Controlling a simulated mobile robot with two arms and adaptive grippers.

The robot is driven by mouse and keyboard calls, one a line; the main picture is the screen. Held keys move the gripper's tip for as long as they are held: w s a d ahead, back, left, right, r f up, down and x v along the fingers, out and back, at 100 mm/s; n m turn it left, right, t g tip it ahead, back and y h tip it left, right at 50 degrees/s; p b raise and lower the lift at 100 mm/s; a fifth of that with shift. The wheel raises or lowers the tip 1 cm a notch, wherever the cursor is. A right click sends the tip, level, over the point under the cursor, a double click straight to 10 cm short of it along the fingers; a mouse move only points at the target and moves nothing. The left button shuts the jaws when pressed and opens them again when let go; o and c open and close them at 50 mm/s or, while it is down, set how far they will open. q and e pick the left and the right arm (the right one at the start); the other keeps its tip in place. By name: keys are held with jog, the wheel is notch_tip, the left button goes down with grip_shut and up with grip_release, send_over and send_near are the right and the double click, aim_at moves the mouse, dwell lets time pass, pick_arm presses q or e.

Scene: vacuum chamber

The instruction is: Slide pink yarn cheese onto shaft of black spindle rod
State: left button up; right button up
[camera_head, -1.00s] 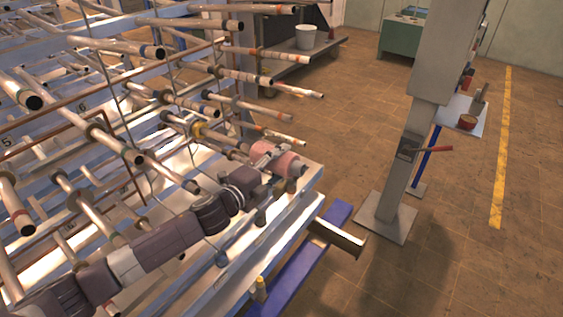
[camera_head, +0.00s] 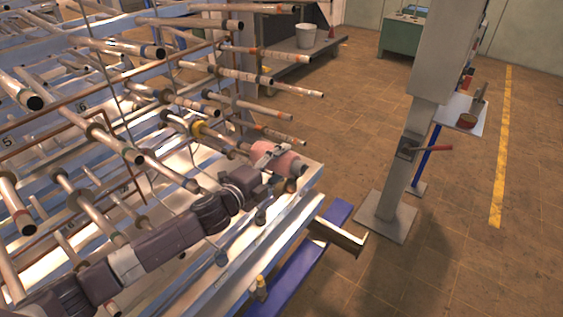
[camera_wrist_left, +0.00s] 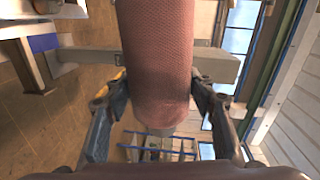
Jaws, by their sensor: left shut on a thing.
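The pink yarn cheese (camera_head: 289,164) is a thick pink cylinder with a grey core end showing at its right. My left gripper (camera_head: 270,157) is shut on it, just above the front right corner of the white-lit ledge. In the left wrist view the pink yarn (camera_wrist_left: 158,62) fills the middle between the two fingers of my left gripper (camera_wrist_left: 155,95). Many rods with coloured bands and dark ends stick out of the rack; I cannot tell which is the black spindle rod. Whether the cheese touches a rod behind it is hidden. My right gripper is not in view.
Rods (camera_head: 283,88) of the rack (camera_head: 165,72) project close above and left of the cheese. A grey post (camera_head: 395,175) with a red-handled lever stands to the right. A blue beam (camera_head: 300,275) runs below the ledge.

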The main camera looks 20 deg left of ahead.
aim_at(257, 152)
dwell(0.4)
pick_arm(q)
jog(key=shift+w+a+f, duration=0.1)
jog(key=shift+w+a, duration=0.2)
jog(key=shift+a, duration=0.5)
jog(key=shift+w+a, duration=0.25)
jog(key=shift+a, duration=0.5)
jog(key=shift+w+a+f, duration=0.1)
jog(key=shift+w+a, duration=0.2)
jog(key=shift+a, duration=0.5)
jog(key=shift+a, duration=0.1)
dwell(0.7)
jog(key=shift+w+a+f, duration=0.1)
jog(key=shift+w+a, duration=0.2)
jog(key=shift+a, duration=0.5)
jog(key=shift+w+a, duration=0.3)
jog(key=shift+a, duration=0.45)
dwell(0.7)
